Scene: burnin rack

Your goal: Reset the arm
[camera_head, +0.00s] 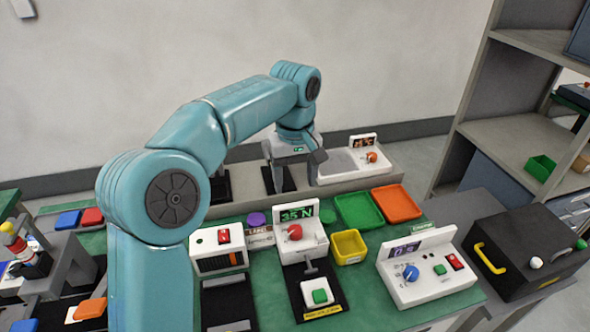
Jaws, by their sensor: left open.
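My left arm, teal, rises from the lower left, bends over the bench and ends near its back edge. My left gripper (292,170) hangs there, pointing down, open, with nothing seen between its fingers. I cannot tell whether the fingertips touch anything. My right gripper is not in view.
The green-topped bench carries a press-like device (298,222) with a display, a white control box (428,273), a yellow bin (348,247), a green tray (359,210) and an orange tray (397,203).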

